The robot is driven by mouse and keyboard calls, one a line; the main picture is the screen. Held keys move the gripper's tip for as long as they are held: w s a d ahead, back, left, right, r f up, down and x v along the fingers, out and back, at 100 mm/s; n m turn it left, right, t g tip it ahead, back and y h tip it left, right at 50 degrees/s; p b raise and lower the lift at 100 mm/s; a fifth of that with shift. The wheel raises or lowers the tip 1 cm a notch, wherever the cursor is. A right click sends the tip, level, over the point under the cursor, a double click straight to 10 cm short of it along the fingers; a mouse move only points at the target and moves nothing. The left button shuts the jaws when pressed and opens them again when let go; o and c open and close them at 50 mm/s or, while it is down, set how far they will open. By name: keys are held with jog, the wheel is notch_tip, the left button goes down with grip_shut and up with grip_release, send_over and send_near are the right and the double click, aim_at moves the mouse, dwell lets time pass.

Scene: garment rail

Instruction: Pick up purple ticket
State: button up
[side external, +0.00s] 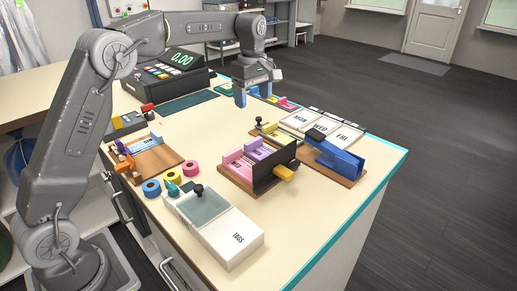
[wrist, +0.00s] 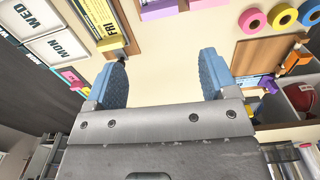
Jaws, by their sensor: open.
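In the side external view a lilac-purple piece (side external: 257,151), which looks like the purple ticket in its slot, stands in a wooden rack (side external: 234,180) between a pink piece (side external: 236,164) and a yellow one (side external: 272,134). In the wrist view a purple piece (wrist: 158,9) is cut off by the top edge. My gripper (side external: 254,92) is above the far part of the counter, apart from the rack. In the wrist view its blue fingers (wrist: 162,78) stand wide apart with bare counter between them. Ticket and holder are hard to tell apart.
A blue holder (side external: 338,158) on a wooden base stands right of the rack. MON, WED and FRI trays (side external: 323,127) lie behind it. A TAGS box (side external: 237,237), tape rolls (side external: 172,177), another wooden rack (side external: 158,161) and a cash register (side external: 168,75) stand around.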

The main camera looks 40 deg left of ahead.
send_over(255, 141)
jog(key=f, duration=0.9)
jog(key=shift+a, duration=0.2)
jog(key=shift+s+d+f, duration=0.1)
jog(key=shift+d+f, duration=0.05)
jog(key=shift+f, duration=1.25)
jog(key=shift+d+f, duration=0.15)
jog(key=shift+f, duration=1.2)
jog(key=c, duration=0.7)
jog(key=shift+r, duration=0.15)
